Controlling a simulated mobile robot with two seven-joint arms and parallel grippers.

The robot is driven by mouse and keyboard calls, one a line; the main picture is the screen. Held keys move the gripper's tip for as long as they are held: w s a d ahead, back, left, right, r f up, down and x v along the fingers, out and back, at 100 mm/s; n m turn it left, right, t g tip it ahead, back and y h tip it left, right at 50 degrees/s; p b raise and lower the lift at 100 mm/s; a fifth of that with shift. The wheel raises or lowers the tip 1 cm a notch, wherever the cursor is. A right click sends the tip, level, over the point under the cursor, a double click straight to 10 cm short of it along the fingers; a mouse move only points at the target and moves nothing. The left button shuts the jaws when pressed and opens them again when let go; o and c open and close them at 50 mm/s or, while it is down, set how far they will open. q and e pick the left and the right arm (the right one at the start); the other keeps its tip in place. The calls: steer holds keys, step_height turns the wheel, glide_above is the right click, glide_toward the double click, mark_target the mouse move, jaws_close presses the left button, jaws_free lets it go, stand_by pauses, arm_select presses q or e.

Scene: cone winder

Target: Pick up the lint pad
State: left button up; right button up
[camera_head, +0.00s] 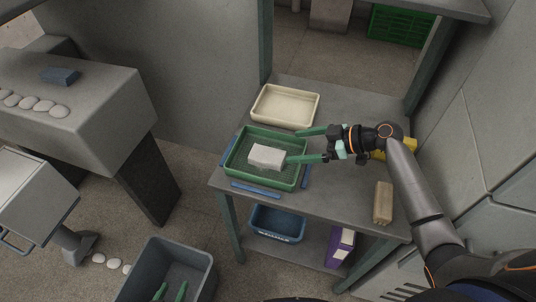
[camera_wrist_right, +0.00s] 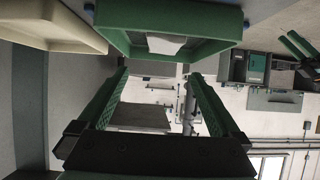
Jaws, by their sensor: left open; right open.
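The lint pad, a white block (camera_head: 266,156), lies in the green tray (camera_head: 236,167) on the grey table. Part of it also shows in the right wrist view (camera_wrist_right: 166,44), beyond the fingertips. My right gripper (camera_head: 294,147) reaches in from the right over the tray's right side. It is open with its green fingers spread, and nothing is between them. Its lower fingertip looks close to the pad's right end; I cannot tell whether it touches. My left gripper (camera_head: 170,288) shows only as two parted green fingertips at the bottom, over a grey bin (camera_head: 201,262).
A cream tray (camera_head: 286,106) stands behind the green tray, and blue strips (camera_head: 255,190) lie around it. A tan block (camera_head: 383,203) and a yellow object (camera_head: 408,147) are at the right. A blue bin (camera_head: 277,223) and a purple box (camera_head: 340,247) sit below the tabletop.

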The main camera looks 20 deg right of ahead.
mark_target(270, 154)
steer(key=b+x, duration=0.1)
steer(key=x, duration=0.3)
steer(key=shift+a+f, duration=0.15)
steer(key=shift+f, duration=0.05)
steer(key=a+f, duration=0.1)
steer(key=w+a+f+b, duration=0.1)
steer(key=a+f, duration=0.1)
steer(key=shift+w+b, duration=0.25)
steer(key=shift+b, duration=0.05)
steer(key=shift+w+a+f, duration=0.2)
steer(key=shift+a, duration=0.1)
steer(key=c, duration=1.3)
steer(key=shift+r, duration=0.1)
